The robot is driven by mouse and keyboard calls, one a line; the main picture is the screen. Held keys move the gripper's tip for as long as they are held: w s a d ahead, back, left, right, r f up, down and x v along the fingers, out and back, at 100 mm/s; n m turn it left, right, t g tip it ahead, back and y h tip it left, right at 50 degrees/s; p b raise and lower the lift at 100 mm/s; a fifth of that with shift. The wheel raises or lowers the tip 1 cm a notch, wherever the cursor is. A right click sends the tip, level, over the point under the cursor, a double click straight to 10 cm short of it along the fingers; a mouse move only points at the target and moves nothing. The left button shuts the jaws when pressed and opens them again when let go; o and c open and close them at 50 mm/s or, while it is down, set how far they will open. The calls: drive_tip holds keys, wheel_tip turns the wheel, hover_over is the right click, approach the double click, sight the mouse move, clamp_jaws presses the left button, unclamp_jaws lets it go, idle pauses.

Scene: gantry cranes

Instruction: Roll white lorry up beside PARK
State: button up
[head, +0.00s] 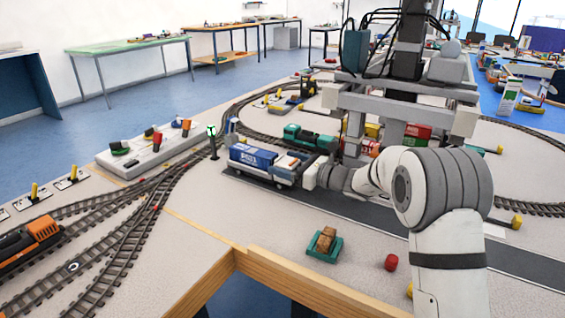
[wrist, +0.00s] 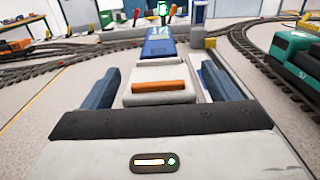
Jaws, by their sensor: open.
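The white lorry (head: 287,165) stands on the dark road strip in the head view, with a blue container (head: 253,156) on its back. In the wrist view its white cab (wrist: 160,75) with an orange bar lies ahead of my palm, the blue container beyond it. My gripper (wrist: 160,84) is open, with one blue-grey finger on each side of the cab. Gaps show between the fingers and the cab sides. In the head view my gripper (head: 296,172) is at the lorry's cab end. I cannot read any PARK marking.
A dark post with a green-lit top (head: 211,140) stands beyond the container end. A green locomotive (head: 310,138) stands on the track behind the lorry. The grey gantry crane (head: 400,105) straddles the road. A brown load on a green tray (head: 325,242) and a red cylinder (head: 391,262) are nearer.

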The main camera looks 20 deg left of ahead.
drive_tip(key=v, duration=0.6)
drive_tip(key=shift+d+p, duration=0.15)
drive_tip(key=shift+p, duration=0.25)
drive_tip(key=shift+r, duration=0.1)
